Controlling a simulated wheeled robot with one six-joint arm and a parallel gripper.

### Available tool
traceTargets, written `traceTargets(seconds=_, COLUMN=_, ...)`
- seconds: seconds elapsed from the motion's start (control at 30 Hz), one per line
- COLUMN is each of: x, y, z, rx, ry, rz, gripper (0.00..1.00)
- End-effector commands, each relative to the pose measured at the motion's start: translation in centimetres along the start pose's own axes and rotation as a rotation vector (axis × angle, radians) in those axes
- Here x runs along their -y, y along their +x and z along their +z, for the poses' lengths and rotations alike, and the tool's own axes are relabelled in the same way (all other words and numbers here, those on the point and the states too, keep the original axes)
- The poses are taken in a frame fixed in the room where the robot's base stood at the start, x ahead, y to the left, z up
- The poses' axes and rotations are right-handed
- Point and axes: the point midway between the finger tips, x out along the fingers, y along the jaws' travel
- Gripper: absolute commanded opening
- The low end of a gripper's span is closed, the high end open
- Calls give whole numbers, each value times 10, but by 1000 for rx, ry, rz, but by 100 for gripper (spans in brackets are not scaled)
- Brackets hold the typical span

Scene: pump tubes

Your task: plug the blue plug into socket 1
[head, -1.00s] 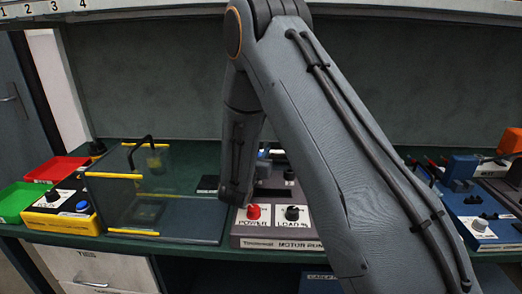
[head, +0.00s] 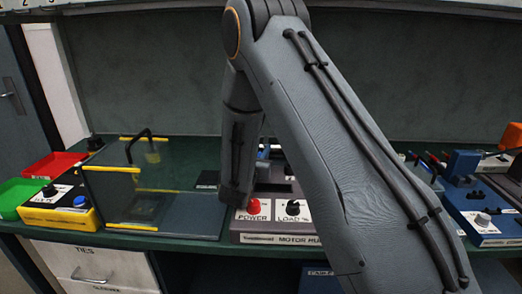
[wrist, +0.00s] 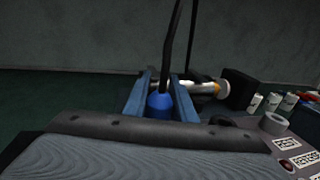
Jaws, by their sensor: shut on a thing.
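The blue plug (wrist: 160,105) is between the two blue-grey fingers of my gripper (wrist: 160,84) in the wrist view. My gripper is shut on it. A dark cable rises from the plug and leaves the top of the picture. In the head view my arm hides most of my gripper and the plug. No socket marked 1 can be made out in either view.
A grey motor box (head: 276,238) with a red POWER knob (head: 253,207) stands below my gripper. A clear-walled box (head: 150,210) is left of it, a blue device (head: 484,218) at right. A white-and-orange cylinder (wrist: 205,88) is behind my fingers.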

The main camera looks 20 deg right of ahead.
Motion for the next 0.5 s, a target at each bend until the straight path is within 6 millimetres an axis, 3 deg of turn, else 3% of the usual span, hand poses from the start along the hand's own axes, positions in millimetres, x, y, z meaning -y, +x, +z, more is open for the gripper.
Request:
traceTargets(seconds=0.27, x=0, y=0, z=-3, rx=-5, ry=-1, rz=1, gripper=2)
traceTargets(seconds=0.3, x=0, y=0, z=-3, rx=-5, ry=-1, rz=1, gripper=30)
traceTargets(seconds=0.4, x=0, y=0, z=-3, rx=-5, ry=-1, rz=1, gripper=46)
traceTargets(seconds=0.5, x=0, y=0, z=-2, rx=-4, ry=-1, rz=1, gripper=46)
